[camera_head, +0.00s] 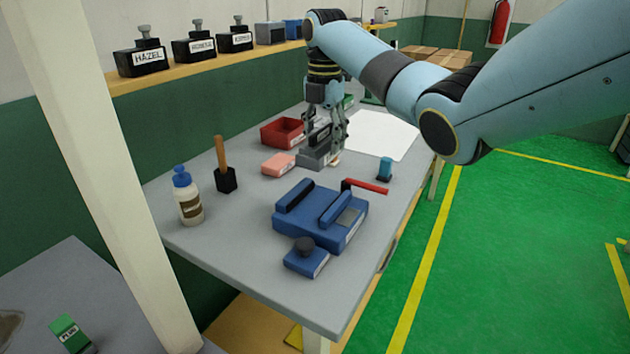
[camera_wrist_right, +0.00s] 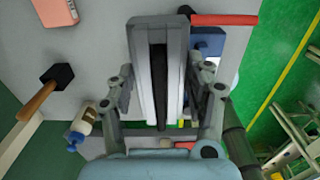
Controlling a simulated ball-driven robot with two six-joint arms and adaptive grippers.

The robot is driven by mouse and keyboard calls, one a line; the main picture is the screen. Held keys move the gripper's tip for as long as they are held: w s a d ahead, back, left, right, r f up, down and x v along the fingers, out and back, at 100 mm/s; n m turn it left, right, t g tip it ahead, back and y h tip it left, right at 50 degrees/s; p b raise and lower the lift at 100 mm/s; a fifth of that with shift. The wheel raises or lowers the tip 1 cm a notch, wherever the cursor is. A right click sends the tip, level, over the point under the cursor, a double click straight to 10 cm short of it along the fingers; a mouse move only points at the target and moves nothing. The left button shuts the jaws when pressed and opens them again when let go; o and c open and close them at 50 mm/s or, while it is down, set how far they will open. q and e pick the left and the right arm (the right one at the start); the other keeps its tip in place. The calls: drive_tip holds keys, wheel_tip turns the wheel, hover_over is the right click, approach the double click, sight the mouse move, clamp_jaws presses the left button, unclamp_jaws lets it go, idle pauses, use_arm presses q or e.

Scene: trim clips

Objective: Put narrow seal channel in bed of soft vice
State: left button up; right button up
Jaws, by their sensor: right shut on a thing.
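The soft vice (camera_head: 345,233) is blue, with two raised jaws and a red handle (camera_head: 368,187). It lies near the front of the grey table. In the right wrist view part of the vice (camera_wrist_right: 210,44) shows behind the grey channel. My right gripper (camera_head: 326,145) is beyond the vice, pointing down, shut on a grey channel (camera_head: 312,160). In the right wrist view the channel (camera_wrist_right: 174,75) is long, with a dark groove, between the fingers of my right gripper (camera_wrist_right: 165,100). I cannot tell whether it touches the table. My left gripper is not in view.
A pink block (camera_head: 278,164), red bin (camera_head: 283,132), mallet (camera_head: 224,178) and glue bottle (camera_head: 187,198) stand left of the gripper. A small blue-topped item (camera_head: 385,168) is to its right. A blue block with a black knob (camera_head: 306,258) lies in front of the vice.

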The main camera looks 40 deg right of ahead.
sight(318, 158)
drive_tip(key=s+a+f, duration=0.1)
drive_tip(key=s+a+f+p, duration=0.1)
drive_tip(key=a, duration=0.1)
drive_tip(key=s+a+f, duration=0.1)
drive_tip(key=a, duration=0.1)
drive_tip(key=shift+s+f+p, duration=0.3)
drive_tip(key=shift+f+p, duration=0.05)
drive_tip(key=shift+p, duration=0.05)
drive_tip(key=shift+s+a+f, duration=0.15)
drive_tip(key=shift+f, duration=0.05)
wheel_tip(318, 158, down, 4)
drive_tip(key=shift+r, duration=0.25)
drive_tip(key=shift+f, duration=0.25)
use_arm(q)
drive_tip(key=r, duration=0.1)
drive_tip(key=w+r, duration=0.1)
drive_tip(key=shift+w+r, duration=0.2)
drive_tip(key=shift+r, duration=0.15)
use_arm(e)
drive_tip(key=o, duration=1.2)
drive_tip(key=shift+f, duration=0.1)
drive_tip(key=shift+o, duration=0.2)
